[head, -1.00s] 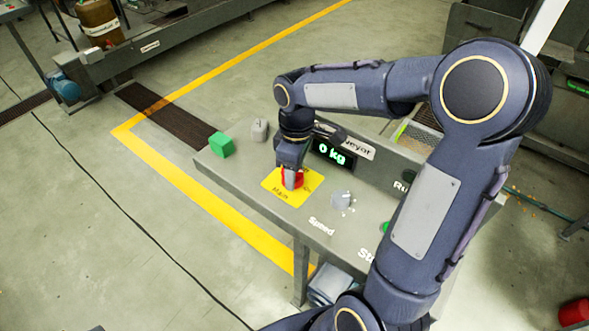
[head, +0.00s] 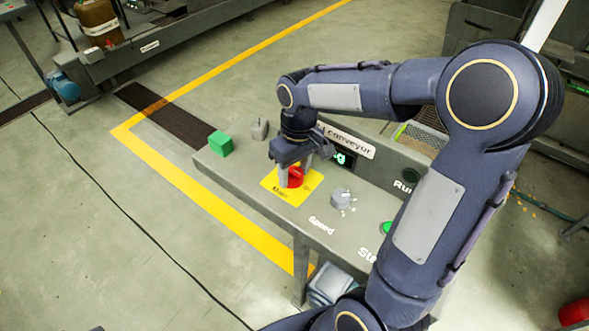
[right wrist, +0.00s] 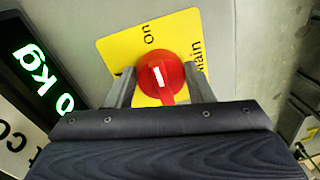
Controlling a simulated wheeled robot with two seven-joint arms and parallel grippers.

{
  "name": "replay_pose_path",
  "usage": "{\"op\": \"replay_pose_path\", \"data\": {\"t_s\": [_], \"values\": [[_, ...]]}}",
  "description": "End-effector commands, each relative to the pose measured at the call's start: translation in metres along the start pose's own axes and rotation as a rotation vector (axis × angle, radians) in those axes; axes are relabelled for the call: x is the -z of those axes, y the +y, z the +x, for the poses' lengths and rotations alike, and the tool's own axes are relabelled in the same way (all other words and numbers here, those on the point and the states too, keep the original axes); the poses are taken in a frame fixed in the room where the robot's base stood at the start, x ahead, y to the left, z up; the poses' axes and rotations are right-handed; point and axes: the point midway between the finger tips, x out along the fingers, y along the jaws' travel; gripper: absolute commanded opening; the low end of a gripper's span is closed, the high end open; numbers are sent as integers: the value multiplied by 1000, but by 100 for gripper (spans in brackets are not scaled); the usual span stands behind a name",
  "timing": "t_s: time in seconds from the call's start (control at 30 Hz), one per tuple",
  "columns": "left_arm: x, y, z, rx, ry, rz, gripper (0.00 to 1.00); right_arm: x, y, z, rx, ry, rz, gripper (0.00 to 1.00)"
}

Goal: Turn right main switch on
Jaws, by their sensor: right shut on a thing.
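The red main switch knob (head: 296,178) sits on a yellow plate (head: 281,194) on the grey control panel. In the right wrist view the knob (right wrist: 160,72) shows a white mark pointing roughly toward the word "On" on the yellow plate (right wrist: 125,50); "Main" is partly hidden at the right. My right gripper (head: 293,180) points down over the knob, with one finger on each side, shut on it. My left gripper is not in view.
A green block (head: 220,144) and a small grey object (head: 260,129) stand at the panel's far left. A grey speed knob (head: 341,197), a green button (head: 386,228) and a partly hidden kg display (head: 341,158) are close by. A yellow floor line (head: 215,205) runs beside the panel.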

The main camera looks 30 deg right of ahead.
Motion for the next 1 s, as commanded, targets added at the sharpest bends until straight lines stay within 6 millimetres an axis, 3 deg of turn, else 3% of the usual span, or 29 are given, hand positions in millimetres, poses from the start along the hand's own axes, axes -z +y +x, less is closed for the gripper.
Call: {"op": "replay_pose_path", "data": {"t_s": [0.33, 0.37, 0.5, 0.83, 1.0], "values": [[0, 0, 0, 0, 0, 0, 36, 1, 0, -1, 1, 4, 6, 25], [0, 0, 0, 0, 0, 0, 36, 1, 0, -1, 1, 4, 6, 50], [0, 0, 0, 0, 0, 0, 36, 1, 0, -1, 1, 3, 5, 69], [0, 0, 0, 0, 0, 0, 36, 0, 0, -3, 0, 2, 4, 69], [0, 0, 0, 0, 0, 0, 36, 1, 0, -26, 0, 7, 4, 69]]}}
